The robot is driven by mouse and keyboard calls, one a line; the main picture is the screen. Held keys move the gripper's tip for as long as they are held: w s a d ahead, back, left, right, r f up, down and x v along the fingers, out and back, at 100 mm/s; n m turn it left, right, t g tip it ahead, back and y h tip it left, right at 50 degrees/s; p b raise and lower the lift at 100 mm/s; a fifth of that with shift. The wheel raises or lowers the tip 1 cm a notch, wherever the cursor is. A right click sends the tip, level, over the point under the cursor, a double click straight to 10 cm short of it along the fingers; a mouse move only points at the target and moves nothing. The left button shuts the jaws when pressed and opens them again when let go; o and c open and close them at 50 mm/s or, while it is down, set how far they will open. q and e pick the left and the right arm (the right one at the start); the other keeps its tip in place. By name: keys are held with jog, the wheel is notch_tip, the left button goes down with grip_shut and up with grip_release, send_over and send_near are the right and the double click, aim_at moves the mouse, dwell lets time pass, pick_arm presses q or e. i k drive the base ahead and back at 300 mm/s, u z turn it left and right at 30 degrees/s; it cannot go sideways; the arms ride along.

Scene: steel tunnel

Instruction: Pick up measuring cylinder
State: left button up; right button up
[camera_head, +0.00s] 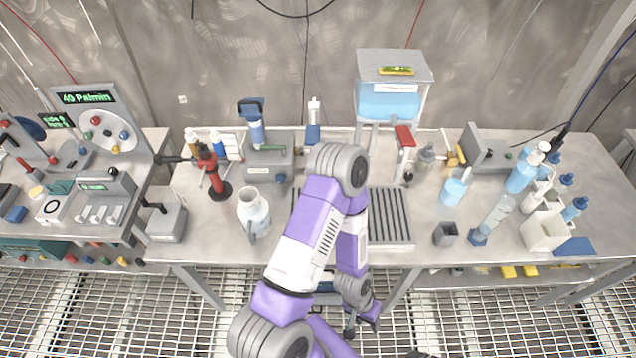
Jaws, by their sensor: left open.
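The measuring cylinder (496,213) is a clear, narrow tube with a blue base, on the right part of the workbench. It looks tilted in the view, and I cannot tell if it stands fully upright. My left arm rises in front of the bench and folds back down. My left gripper (362,325) hangs low before the bench's front edge, over the grating floor. It is open and empty, well to the left of the cylinder and apart from it. My right gripper does not show.
A small grey cup (445,234) stands left of the cylinder, and a white holder (543,231) with bottles stands right of it. A white jug (253,213) and a ribbed drain panel (393,217) are further left.

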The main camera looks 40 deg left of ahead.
aim_at(478, 236)
jog(key=z, duration=1.85)
jog(key=i, duration=1.2)
jog(key=u, duration=0.05)
